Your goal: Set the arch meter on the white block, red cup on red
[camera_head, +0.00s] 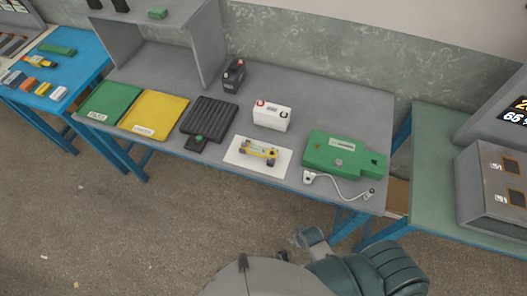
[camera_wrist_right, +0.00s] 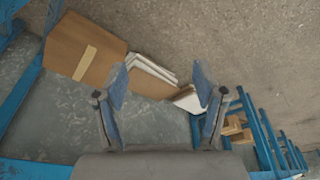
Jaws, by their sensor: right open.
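The arch meter (camera_head: 258,151) is yellow with dark ends and lies on a white sheet (camera_head: 234,158) at the front middle of the grey table. The white block (camera_head: 271,118) stands upright just behind it, with a red terminal at its top left and a dark one at its top right. The meter's red cup is too small to make out. My right gripper (camera_wrist_right: 162,88) is open and empty in the right wrist view, above the floor. In the head view my right arm is at the bottom, in front of the table and apart from the meter. My left gripper is not in view.
A green case (camera_head: 340,153) and a grey cable (camera_head: 338,188) lie right of the sheet. A black battery (camera_head: 234,74) stands behind. A cardboard box (camera_wrist_right: 84,48) shows in the wrist view.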

